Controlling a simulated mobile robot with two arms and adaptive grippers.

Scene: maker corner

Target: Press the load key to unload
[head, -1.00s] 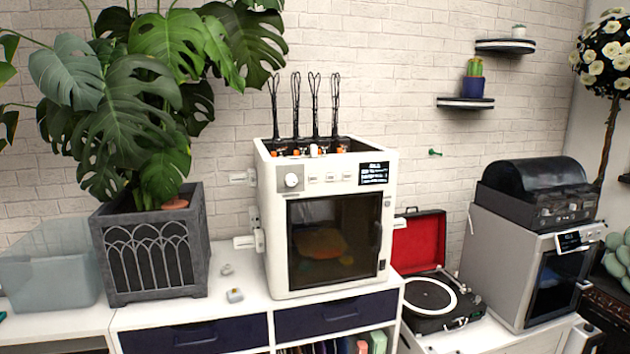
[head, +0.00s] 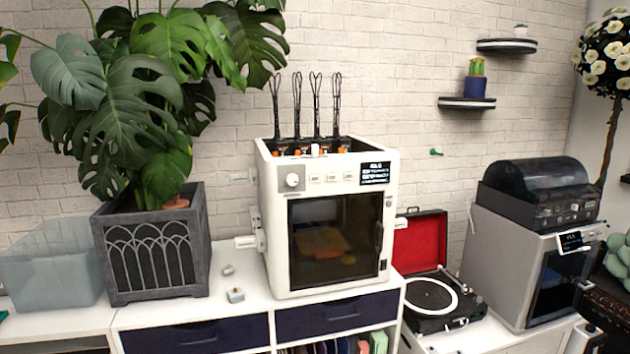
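A white boxy 3D printer (head: 389,215) stands on the white cabinet in the middle of the head view. Its top front panel holds a round knob (head: 292,180), a row of small light keys (head: 331,178) and a lit dark screen (head: 374,172). The key labels are too small to read, so I cannot tell which is the load key. Behind the dark door window (head: 322,245) an orange-yellow shape shows dimly. Neither of my grippers is in view.
A planter (head: 155,255) with a large plant and a translucent bin (head: 50,275) stand left of the printer. Small pieces (head: 234,295) lie between. An open record player (head: 430,295) and a grey printer (head: 500,270) stand right. The space before the white printer is clear.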

